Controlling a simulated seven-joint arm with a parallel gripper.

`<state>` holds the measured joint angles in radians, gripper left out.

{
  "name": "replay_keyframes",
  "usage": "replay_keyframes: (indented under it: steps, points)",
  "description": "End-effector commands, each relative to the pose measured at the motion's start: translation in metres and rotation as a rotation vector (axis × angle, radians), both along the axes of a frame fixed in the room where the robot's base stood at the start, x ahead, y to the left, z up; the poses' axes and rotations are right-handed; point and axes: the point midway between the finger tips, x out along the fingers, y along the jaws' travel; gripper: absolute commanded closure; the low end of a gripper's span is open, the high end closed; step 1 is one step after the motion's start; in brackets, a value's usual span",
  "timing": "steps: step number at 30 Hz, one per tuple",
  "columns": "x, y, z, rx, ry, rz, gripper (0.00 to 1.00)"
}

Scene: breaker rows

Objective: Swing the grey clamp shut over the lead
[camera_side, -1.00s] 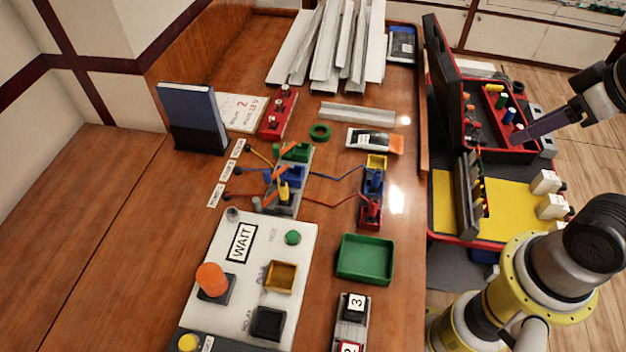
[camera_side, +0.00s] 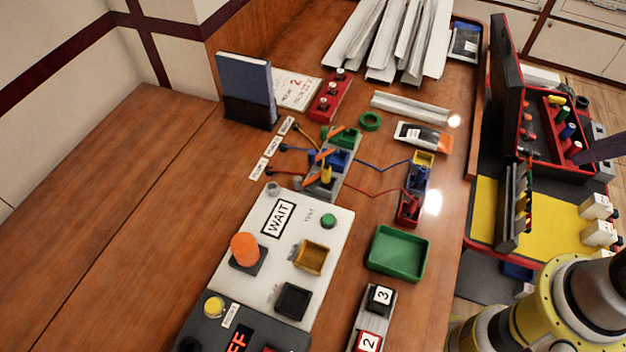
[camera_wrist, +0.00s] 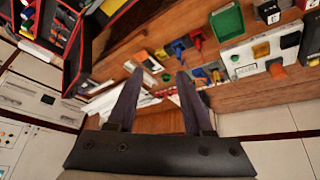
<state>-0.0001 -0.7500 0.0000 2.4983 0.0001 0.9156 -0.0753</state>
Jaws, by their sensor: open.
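A short grey rail (camera_side: 341,179) on the wooden bench carries a green block (camera_side: 346,137), a blue block (camera_side: 338,160) and a yellow upright piece (camera_side: 326,174), with orange pieces across them. A small grey upright piece (camera_side: 298,183) stands at the rail's near left end, by the red lead (camera_side: 285,173). It may be the grey clamp; I cannot tell whether it is over the lead. My gripper (camera_wrist: 158,80) is open and empty in the wrist view, its two dark fingers well apart. In the side view only a dark finger (camera_side: 605,148) shows at the right edge, far from the rail.
A white WAIT panel (camera_side: 258,222) with buttons lies nearest the rail. A green tray (camera_side: 398,253), a row of coloured terminals (camera_side: 415,182) and a tube (camera_side: 424,136) lie to the right. A blue book (camera_side: 247,90) stands behind left. An open toolbox (camera_side: 553,135) is beyond the bench.

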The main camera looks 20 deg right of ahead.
Motion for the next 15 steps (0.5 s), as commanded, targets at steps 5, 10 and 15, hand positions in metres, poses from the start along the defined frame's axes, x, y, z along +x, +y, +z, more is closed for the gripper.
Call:
replay_keyframes:
  steps: [5,10,15]
  points:
    - [0.024,0.001,0.046,-0.084,-0.046,0.158,0.49]
    - [0.066,0.011,0.085,-0.152,-0.036,0.331,0.49]
    - [0.122,0.032,0.111,-0.21,-0.003,0.521,0.49]
